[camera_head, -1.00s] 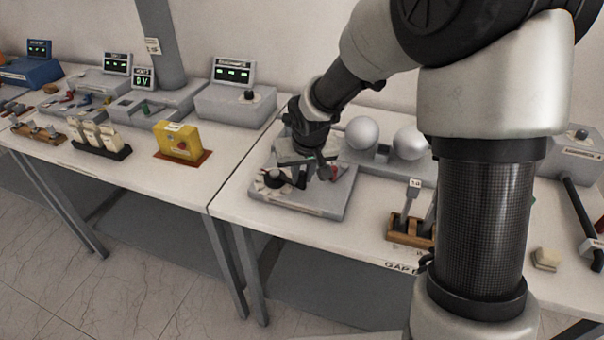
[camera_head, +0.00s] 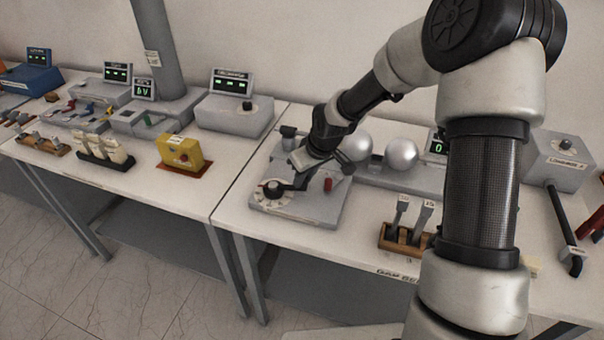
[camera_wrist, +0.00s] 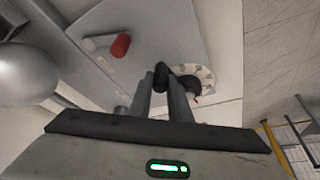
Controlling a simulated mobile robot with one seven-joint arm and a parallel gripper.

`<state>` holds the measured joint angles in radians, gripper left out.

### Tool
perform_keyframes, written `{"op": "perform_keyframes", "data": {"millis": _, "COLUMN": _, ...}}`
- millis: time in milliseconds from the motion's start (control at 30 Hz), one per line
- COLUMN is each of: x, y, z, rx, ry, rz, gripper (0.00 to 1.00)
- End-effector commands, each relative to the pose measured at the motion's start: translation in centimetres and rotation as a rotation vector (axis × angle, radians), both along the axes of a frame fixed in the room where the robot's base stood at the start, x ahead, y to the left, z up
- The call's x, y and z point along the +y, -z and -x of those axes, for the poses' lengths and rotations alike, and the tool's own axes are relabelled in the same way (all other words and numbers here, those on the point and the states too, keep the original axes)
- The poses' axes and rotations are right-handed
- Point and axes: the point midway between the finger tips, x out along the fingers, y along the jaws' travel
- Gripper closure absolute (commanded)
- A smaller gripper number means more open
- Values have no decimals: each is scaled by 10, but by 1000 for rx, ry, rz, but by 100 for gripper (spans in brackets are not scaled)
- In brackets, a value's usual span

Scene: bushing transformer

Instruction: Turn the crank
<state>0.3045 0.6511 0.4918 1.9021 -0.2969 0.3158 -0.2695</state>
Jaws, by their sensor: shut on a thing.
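A grey box (camera_head: 318,207) stands on the right table, with a white dial (camera_head: 258,197) near its left front corner. A black knob with a black lever (camera_head: 287,187) sits on the dial; the lever points right, towards my gripper. A small crank with a red handle (camera_head: 328,184) is on the same box, right of the lever; the red handle also shows in the wrist view (camera_wrist: 121,45). My gripper (camera_wrist: 163,82) is shut on the black lever's end, beside the dial. The fingertips partly hide the lever, and the crank's base is hidden in the head view.
Two silver spheres (camera_head: 402,154) stand behind the box, close to my wrist. A wooden block with upright switches (camera_head: 406,240) is to the right. A yellow box (camera_head: 180,152) stands on the left table. Bare tabletop (camera_head: 240,205) lies left of the grey box.

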Motion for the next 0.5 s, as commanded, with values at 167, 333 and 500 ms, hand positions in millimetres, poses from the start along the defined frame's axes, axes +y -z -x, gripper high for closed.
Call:
{"op": "perform_keyframes", "data": {"millis": 167, "x": -1, "y": -1, "z": -16, "rx": -3, "ry": 7, "rz": 1, "gripper": 100}}
{"op": "perform_keyframes", "data": {"millis": 333, "x": -2, "y": -1, "z": -31, "rx": -3, "ry": -84, "rz": -3, "gripper": 100}}
{"op": "perform_keyframes", "data": {"millis": 500, "x": 2, "y": 0, "z": -44, "rx": -3, "ry": -249, "rz": -3, "gripper": 100}}
